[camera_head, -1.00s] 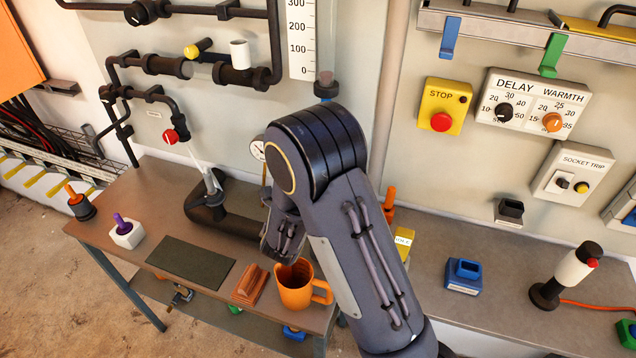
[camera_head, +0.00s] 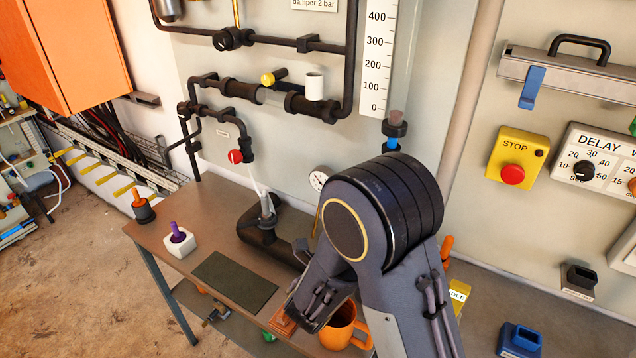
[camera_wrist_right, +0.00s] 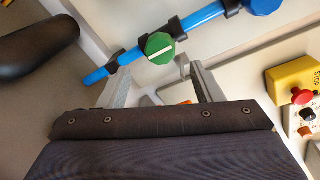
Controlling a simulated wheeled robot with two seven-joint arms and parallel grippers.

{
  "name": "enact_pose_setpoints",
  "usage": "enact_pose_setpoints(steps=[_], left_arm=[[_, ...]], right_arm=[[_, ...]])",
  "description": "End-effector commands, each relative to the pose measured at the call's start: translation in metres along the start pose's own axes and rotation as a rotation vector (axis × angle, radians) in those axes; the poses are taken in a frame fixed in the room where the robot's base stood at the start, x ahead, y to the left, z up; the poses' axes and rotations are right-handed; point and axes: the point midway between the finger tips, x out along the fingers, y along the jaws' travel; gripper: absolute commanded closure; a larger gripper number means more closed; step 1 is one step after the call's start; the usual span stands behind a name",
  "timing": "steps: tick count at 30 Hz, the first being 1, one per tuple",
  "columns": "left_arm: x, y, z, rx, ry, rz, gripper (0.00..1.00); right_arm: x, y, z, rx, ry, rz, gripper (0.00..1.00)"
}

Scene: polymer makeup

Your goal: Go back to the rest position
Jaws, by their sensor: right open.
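My right arm fills the lower middle of the head view, its thick dark joint in front of the bench and wall. Its lower link hangs over the bench beside the orange mug (camera_head: 338,336), which it partly covers. I cannot make out the right gripper's fingers there. In the right wrist view my right gripper (camera_wrist_right: 158,88) shows two grey fingers wide apart, with nothing held between them. Behind them are a blue pipe (camera_wrist_right: 204,17) and a green knob (camera_wrist_right: 160,47). My left gripper is in neither view.
The brown bench (camera_head: 205,206) carries a dark mat (camera_head: 236,282), a white block with a purple peg (camera_head: 179,240) and a black holder with an orange peg (camera_head: 143,210). Black pipes line the wall behind. A yellow stop box (camera_head: 515,156) is at right.

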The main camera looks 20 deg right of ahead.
Motion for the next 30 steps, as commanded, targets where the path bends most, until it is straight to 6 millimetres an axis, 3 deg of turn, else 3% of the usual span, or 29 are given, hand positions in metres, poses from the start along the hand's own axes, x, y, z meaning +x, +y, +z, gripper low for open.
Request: enact_pose_setpoints(steps=[4,8,13,15,18,22,26,27,30], left_arm=[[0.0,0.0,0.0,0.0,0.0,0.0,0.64],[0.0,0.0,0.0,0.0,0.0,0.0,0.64],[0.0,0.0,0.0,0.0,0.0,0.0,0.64],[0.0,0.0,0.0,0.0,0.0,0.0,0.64],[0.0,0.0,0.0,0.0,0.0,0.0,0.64],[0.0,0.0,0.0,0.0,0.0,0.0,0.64],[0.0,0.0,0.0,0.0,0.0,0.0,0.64],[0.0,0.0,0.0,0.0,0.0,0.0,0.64],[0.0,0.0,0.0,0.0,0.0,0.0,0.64]], right_arm=[[0.002,-0.005,-0.008,0.048,0.041,0.006,0.4],[0.006,-0.024,-0.05,0.298,0.254,0.029,0.4],[-0.019,-0.046,-0.133,0.896,0.733,0.013,0.4],[-0.039,-0.048,-0.156,1.151,0.93,-0.021,0.4],[-0.075,-0.05,-0.176,1.528,1.219,-0.101,0.4],[-0.123,-0.053,-0.177,2.001,1.597,-0.257,0.4],[-0.162,-0.062,-0.157,2.405,1.967,-0.445,0.4],[-0.171,-0.067,-0.15,-2.284,-1.89,0.457,0.4],[-0.186,-0.077,-0.133,-2.03,-1.739,0.47,0.4]])
